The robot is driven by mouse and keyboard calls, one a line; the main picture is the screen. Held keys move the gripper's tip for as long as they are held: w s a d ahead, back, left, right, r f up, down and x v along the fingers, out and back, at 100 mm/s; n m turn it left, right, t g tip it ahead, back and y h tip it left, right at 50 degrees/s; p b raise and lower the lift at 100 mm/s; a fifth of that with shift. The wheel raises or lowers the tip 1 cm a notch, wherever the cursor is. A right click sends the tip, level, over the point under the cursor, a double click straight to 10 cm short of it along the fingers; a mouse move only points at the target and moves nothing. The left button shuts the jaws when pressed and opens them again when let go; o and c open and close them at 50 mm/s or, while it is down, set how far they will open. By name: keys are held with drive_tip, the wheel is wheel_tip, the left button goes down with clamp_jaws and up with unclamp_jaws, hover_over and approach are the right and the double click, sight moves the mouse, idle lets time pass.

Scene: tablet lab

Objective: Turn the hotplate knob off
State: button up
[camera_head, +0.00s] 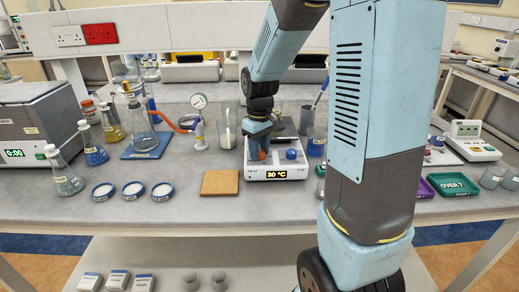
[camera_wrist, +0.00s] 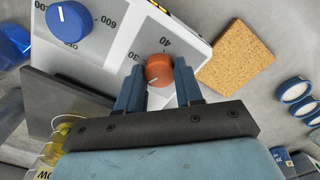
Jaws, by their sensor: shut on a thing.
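The hotplate (camera_head: 262,174) is a white unit on the bench, with a lit display reading 30 °C. In the wrist view its panel (camera_wrist: 112,48) carries an orange knob (camera_wrist: 159,69) and a blue knob (camera_wrist: 70,21). The orange knob has a white pointer line and printed numbers around it. My gripper (camera_wrist: 160,78) is over the panel with its two dark blue fingers on either side of the orange knob, shut on it. In the head view my gripper (camera_head: 259,148) comes down onto the hotplate's left front, and the blue knob (camera_head: 291,154) is to its right.
A cork mat (camera_head: 220,183) lies just left of the hotplate. A tall glass cylinder (camera_head: 228,125) is close behind. Trays (camera_head: 452,185) lie right, beyond my arm.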

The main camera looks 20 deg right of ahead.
drive_tip(key=n, duration=0.4)
drive_tip(key=shift+n, duration=0.4)
idle(0.4)
drive_tip(key=o, duration=1)
drive_tip(key=shift+o, duration=0.2)
wheel_tip(320, 180, up, 14)
drive_tip(key=shift+f, duration=0.1)
drive_tip(key=s+r+m+t, duration=0.2)
drive_tip(key=s+m, duration=0.3)
drive_tip(key=s, duration=0.5)
drive_tip(key=s+r+m+t, duration=0.1)
drive_tip(key=s+m+t, duration=0.2)
drive_tip(key=s, duration=0.6)
drive_tip(key=shift+s+r+m+t, duration=0.3)
drive_tip(key=shift+s+r+m, duration=0.1)
drive_tip(key=shift+m, duration=0.5)
